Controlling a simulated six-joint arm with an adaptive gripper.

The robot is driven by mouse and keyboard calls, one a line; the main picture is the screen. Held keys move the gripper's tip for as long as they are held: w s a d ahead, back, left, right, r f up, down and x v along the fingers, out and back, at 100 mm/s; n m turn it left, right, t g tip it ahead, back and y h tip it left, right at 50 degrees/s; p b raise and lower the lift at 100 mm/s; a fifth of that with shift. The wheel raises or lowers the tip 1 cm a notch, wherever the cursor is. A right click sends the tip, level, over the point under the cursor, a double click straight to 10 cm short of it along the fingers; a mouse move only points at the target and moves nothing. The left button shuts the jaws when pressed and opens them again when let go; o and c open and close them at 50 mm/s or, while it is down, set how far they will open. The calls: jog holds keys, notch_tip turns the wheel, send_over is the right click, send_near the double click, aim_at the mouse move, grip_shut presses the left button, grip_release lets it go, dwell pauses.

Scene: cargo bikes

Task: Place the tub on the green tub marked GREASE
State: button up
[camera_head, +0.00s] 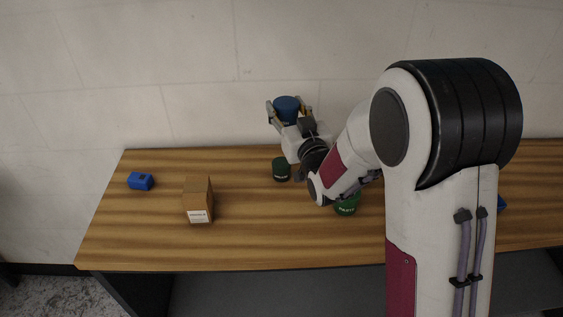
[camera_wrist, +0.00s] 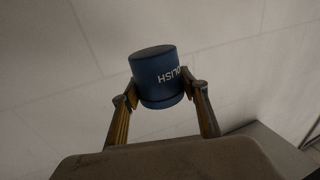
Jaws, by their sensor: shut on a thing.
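A blue tub (camera_head: 287,108) with a dark lid is held in my gripper (camera_head: 288,112), raised above the table near the wall. A larger green tub (camera_head: 347,204) marked PARTS, as far as I can read, stands to the right, partly hidden by my arm.
A brown cardboard box (camera_head: 198,201) with a white label stands at the left of the wooden table (camera_head: 240,235). A small blue object (camera_head: 140,181) lies farther left. Another blue thing (camera_head: 502,203) is mostly hidden behind my arm.

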jog(key=shift+s+d, duration=0.1)
jog(key=shift+d, duration=0.55)
jog(key=shift+s+a+y, duration=0.1)
jog(key=shift+s+y, duration=0.1)
jog(key=shift+y, duration=0.1)
jog(key=shift+s+a+f+n+g+y, duration=0.2)
jog(key=shift+s+a+f+n+y, duration=0.1)
jog(key=shift+a+n+y, duration=0.25)
jog(key=shift+s+a+f+n+g+y, duration=0.25)
jog(key=shift+s+a+y, duration=0.1)
jog(key=shift+a, duration=0.25)
send_over(282, 162)
jog(key=shift+f, duration=2.9)
jog(key=shift+f, duration=0.1)
jog(key=shift+f, duration=1.95)
jog(key=shift+f, duration=0.2)
